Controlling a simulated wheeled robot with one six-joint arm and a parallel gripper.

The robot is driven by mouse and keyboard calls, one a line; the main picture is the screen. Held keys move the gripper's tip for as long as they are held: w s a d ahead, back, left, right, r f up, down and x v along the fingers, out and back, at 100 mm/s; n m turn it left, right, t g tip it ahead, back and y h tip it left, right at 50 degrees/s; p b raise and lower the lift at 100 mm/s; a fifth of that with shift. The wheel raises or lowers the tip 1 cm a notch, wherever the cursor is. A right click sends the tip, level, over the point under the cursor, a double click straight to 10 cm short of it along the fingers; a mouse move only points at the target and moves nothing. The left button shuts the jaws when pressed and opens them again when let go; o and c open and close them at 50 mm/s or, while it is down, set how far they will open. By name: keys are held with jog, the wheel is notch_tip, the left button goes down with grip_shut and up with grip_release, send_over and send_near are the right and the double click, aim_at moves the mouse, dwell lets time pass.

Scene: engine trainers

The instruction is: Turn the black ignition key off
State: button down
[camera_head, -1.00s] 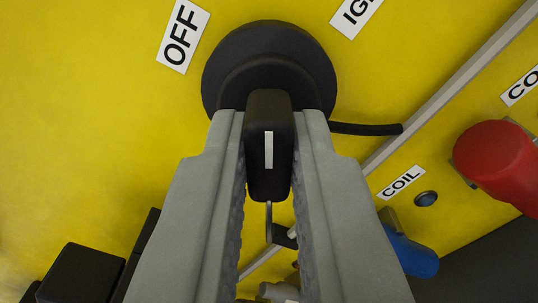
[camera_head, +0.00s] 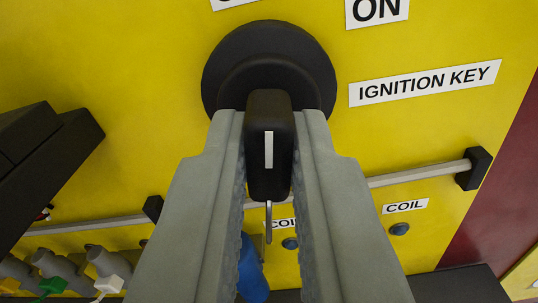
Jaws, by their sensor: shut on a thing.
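The black ignition key (camera_head: 269,180) has a white stripe on its head and sits in a round black switch collar (camera_head: 308,75) on the yellow panel. My gripper (camera_head: 269,150) is shut on the key's head, one grey finger on each side. A thin metal ring hangs below the head. An ON label (camera_head: 377,10) is up and to the right of the collar, with the IGNITION KEY label (camera_head: 425,82) below it. Another label (camera_head: 235,4) at the top edge is cut off and unreadable. The fingers hide the lower collar.
A black block (camera_head: 50,140) juts out at left. A grey rod (camera_head: 420,174) crosses below the switch to a black bracket (camera_head: 473,168). A blue part (camera_head: 252,272) is partly behind my fingers. Green (camera_head: 52,285) and white (camera_head: 108,286) clips are at lower left.

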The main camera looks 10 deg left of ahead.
jog(key=shift+n, duration=1.1)
jog(key=shift+f, duration=0.1)
jog(key=c, duration=1.4)
grip_release()
jog(key=shift+c, duration=0.2)
jog(key=s, duration=1.7)
jog(key=shift+s, duration=0.2)
